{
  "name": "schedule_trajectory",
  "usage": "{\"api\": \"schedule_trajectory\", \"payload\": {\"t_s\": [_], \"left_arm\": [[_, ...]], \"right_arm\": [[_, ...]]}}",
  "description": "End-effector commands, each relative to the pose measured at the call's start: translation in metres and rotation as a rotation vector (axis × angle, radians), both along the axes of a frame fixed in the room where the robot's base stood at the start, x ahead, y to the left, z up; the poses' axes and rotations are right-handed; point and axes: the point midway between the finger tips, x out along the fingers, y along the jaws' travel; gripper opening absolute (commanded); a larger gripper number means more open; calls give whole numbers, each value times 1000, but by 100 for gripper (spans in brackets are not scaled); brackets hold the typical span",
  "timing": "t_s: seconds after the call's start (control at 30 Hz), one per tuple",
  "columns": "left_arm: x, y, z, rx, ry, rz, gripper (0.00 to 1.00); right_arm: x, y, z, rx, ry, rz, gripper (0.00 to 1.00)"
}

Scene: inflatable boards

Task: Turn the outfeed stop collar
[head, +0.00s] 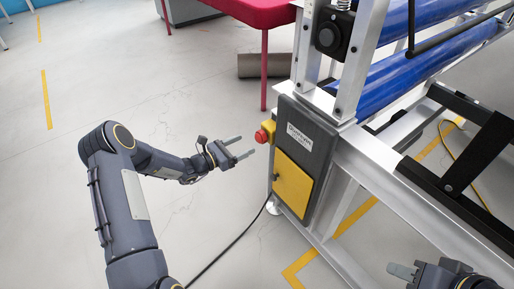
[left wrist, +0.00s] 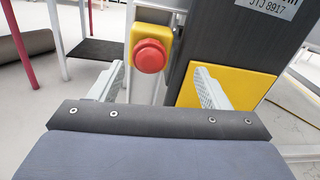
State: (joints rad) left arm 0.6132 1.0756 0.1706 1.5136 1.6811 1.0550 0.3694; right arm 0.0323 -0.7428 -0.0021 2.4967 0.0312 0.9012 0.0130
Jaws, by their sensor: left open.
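A red mushroom-shaped stop button (head: 261,136) sticks out of a yellow box (head: 269,126) on the left side of the machine's grey control cabinet. In the left wrist view the red button (left wrist: 150,56) and its yellow housing (left wrist: 148,33) are straight ahead, between and beyond my fingertips. My left gripper (head: 246,146) is open and empty, just left of the button and apart from it. The wrist view shows its two fingers (left wrist: 160,82) spread. I cannot make out a separate collar around the button. My right gripper (head: 402,271) is at the bottom right edge, partly cut off.
The grey cabinet (head: 318,160) with a yellow door (head: 292,187) stands on the machine frame. Blue rollers (head: 400,80) run behind it. A red table (head: 258,12) and a brown cylinder (head: 262,66) are behind. A black cable (head: 232,244) crosses the floor; the left floor is clear.

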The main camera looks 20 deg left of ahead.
Motion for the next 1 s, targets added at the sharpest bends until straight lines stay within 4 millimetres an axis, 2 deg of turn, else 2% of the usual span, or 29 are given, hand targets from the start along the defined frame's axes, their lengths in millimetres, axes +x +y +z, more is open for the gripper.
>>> {"api": "schedule_trajectory", "payload": {"t_s": [0.03,0.13,0.6,1.0], "left_arm": [[3,3,-14,-28,16,24,70],[9,4,-23,-55,30,49,70],[60,-37,-23,-55,31,50,70],[67,-41,-22,-56,32,51,69]], "right_arm": [[0,0,-4,0,0,0,36],[0,0,-6,0,0,0,36],[0,0,-12,0,0,0,36],[0,0,-12,0,0,0,36]]}}
